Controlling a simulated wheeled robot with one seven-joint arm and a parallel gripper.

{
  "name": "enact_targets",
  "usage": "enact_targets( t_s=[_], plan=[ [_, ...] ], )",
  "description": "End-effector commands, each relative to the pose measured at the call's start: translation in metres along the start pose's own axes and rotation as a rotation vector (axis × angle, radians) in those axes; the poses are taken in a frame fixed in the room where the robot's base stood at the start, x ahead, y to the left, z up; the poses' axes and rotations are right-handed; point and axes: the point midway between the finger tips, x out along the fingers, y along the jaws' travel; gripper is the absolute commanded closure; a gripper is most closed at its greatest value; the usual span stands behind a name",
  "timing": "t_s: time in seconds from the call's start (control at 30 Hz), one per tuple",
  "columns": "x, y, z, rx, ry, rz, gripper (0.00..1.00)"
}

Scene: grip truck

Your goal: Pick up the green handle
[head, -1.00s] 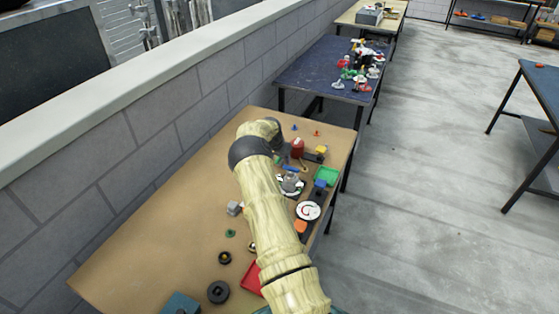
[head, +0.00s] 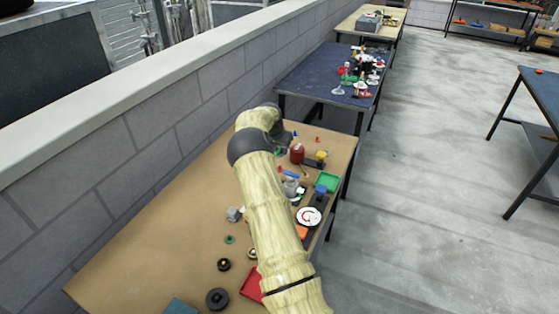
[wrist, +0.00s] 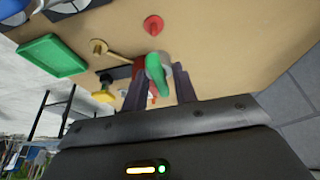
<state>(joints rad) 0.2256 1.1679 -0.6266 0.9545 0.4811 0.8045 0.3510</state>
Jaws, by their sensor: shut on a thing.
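The green handle (wrist: 155,72) shows in the wrist view between the two dark fingers of my gripper (wrist: 158,88). It is a rounded green piece with a grey part beside it. My gripper is shut on it, and the handle appears held above the tan table. In the head view my gripper (head: 283,137) is at the far part of the table, mostly hidden by my own wrist. I cannot clearly make out the handle there.
The tan table (head: 150,265) holds a red can (head: 297,154), a green tray (head: 327,181), a white disc (head: 308,217), a red tray (head: 251,284) and black wheels (head: 217,298). A red knob (wrist: 153,25) lies near my gripper. A brick wall (head: 140,155) runs along the left.

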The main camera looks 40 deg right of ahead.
Motion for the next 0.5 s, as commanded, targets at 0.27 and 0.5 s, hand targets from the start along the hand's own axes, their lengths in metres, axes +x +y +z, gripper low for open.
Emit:
enact_targets(
  t_s=[0.27,0.5],
  plan=[
    [-0.026,0.000,-0.011,-0.001,0.000,0.001,0.96],
    [-0.026,0.000,-0.011,-0.001,0.000,0.001,0.96]
  ],
)
